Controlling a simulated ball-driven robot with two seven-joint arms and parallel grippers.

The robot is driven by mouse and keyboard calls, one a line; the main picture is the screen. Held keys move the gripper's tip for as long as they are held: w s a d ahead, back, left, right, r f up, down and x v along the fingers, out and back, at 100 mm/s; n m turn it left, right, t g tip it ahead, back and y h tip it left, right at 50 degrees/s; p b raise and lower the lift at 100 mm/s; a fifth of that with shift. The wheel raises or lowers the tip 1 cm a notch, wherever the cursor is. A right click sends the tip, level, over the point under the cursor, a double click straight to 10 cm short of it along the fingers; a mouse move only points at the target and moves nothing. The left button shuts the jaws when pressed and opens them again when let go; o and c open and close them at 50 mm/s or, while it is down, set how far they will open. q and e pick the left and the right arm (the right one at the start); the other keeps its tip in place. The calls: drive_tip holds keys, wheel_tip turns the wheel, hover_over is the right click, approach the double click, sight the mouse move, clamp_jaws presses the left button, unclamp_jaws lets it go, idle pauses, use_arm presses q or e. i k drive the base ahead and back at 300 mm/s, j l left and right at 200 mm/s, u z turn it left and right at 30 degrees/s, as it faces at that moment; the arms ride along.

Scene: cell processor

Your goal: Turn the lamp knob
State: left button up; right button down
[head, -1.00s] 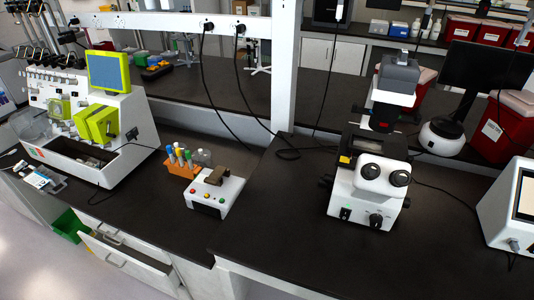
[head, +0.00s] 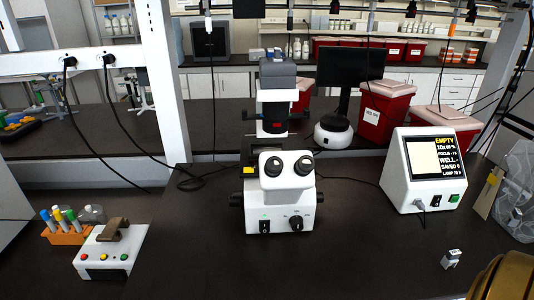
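A white microscope (head: 281,190) with two black eyepieces stands upright at the middle of the dark bench. A round black knob (head: 296,222) sits on the lower right of its front face, beside a black rocker switch (head: 265,227). Its marking is too small to read. A white console (head: 395,178) to the right has a screen (head: 434,155) with a lamp line at the bottom. A small knob (head: 420,205) is on its front. I cannot tell for sure which knob is the lamp knob. Neither gripper is in view.
A white box with coloured buttons (head: 105,258) and an orange tube rack (head: 66,236) stand at left. A small white item (head: 451,258) lies at right. A gold rounded part (head: 505,280) shows at the lower right corner. Bench in front of the microscope is clear.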

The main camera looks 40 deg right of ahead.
sight(238, 195)
drive_tip(key=i+j, duration=0.1)
drive_tip(key=i+j+z, duration=0.3)
drive_tip(key=z, duration=0.15)
drive_tip(key=i+j+z, duration=0.15)
drive_tip(key=j+z, duration=0.3)
drive_tip(key=z, duration=0.65)
